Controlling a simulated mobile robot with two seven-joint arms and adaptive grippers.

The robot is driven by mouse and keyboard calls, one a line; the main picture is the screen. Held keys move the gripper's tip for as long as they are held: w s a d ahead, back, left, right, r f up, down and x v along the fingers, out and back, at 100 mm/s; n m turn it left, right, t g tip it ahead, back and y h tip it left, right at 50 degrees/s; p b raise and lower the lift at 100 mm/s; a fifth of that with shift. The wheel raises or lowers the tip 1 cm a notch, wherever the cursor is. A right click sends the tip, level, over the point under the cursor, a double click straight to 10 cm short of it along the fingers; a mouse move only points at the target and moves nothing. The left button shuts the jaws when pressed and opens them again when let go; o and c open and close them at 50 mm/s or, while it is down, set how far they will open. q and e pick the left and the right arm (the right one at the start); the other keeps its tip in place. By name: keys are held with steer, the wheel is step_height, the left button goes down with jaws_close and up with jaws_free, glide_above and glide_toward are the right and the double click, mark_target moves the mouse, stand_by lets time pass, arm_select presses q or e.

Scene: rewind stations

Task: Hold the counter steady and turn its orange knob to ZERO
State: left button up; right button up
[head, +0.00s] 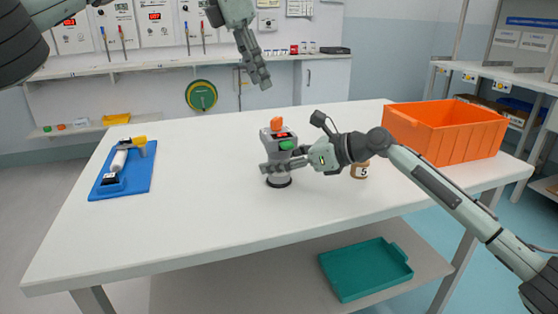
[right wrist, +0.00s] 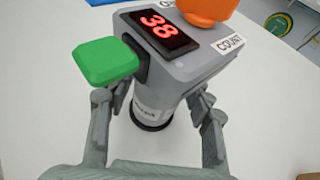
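The counter (head: 279,143) stands upright on the white table, grey with an orange knob (head: 277,124) on top and a green button (right wrist: 105,62) on its side. Its red display (right wrist: 162,30) reads 38 in the right wrist view. The knob is cut off at the top there, and its pointer cannot be read. My right gripper (head: 284,166) has its fingers on both sides of the counter's narrow body, below the display, and appears closed on it. My left gripper (head: 258,74) hangs in the air above and left of the knob, apart from it; its fingers overlap.
An orange crate (head: 450,143) stands on the table's right, with a small jar labelled 5 (head: 360,170) near my right arm. A blue mat (head: 104,185) with a tool lies at the left. A teal tray (head: 366,270) sits on the shelf below. The table's middle left is clear.

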steer(key=c, duration=0.9)
arm_select(q)
steer(key=d+f+m+t+h, duration=0.1)
steer(key=d+f+m+h, duration=0.3)
steer(key=d, duration=0.4)
steer(key=n+t, duration=1.2)
steer(key=t, duration=0.1)
glide_toward(272, 122)
steer(key=shift+h, duration=0.3)
steer(key=x, duration=1.2)
steer(key=shift+a+f, duration=0.1)
steer(key=shift+a, duration=0.05)
